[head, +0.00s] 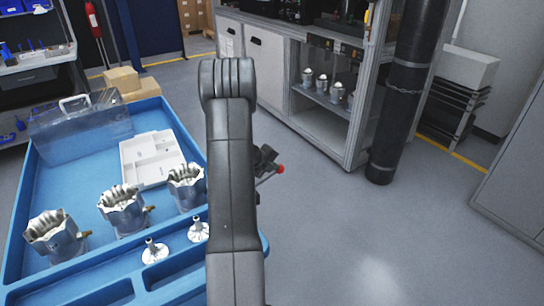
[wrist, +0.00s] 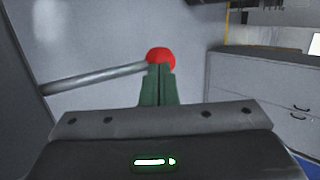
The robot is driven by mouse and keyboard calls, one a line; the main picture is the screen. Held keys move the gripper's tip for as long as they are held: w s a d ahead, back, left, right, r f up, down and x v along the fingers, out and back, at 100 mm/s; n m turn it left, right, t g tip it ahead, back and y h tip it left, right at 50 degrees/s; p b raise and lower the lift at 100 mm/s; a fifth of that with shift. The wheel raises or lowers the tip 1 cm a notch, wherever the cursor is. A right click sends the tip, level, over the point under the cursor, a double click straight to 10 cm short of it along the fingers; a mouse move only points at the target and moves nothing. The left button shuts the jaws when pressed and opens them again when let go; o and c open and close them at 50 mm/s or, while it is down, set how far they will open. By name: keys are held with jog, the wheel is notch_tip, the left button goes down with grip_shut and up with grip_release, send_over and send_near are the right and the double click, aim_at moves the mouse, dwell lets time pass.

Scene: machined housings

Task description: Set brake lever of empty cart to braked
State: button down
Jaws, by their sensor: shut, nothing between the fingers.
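The brake lever is a grey rod (wrist: 95,78) with a red ball knob (wrist: 161,57). In the wrist view the rod comes in from the left edge and the knob sits right at the tips of my gripper's green fingers (wrist: 157,74). The fingers are closed together with nothing between them. They overlap the knob's lower edge in the picture; whether they touch it I cannot tell. In the head view the red knob (head: 281,169) shows just right of my arm, beside the right side of the blue cart (head: 22,238). My arm hides most of the gripper there.
The blue cart carries several metal housings (head: 122,208), two small flanged parts (head: 154,252), a white divided tray (head: 135,178) and a clear case (head: 85,128). A shelf cabinet (head: 265,65) and a black column (head: 395,110) stand behind.

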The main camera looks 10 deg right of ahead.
notch_tip(320, 180, down, 9)
jog(key=d+y, duration=0.2)
jog(key=shift+w+f+g, duration=0.15)
jog(key=shift+w+g, duration=0.25)
dwell(0.4)
jog(key=shift+f, duration=0.1)
dwell(0.3)
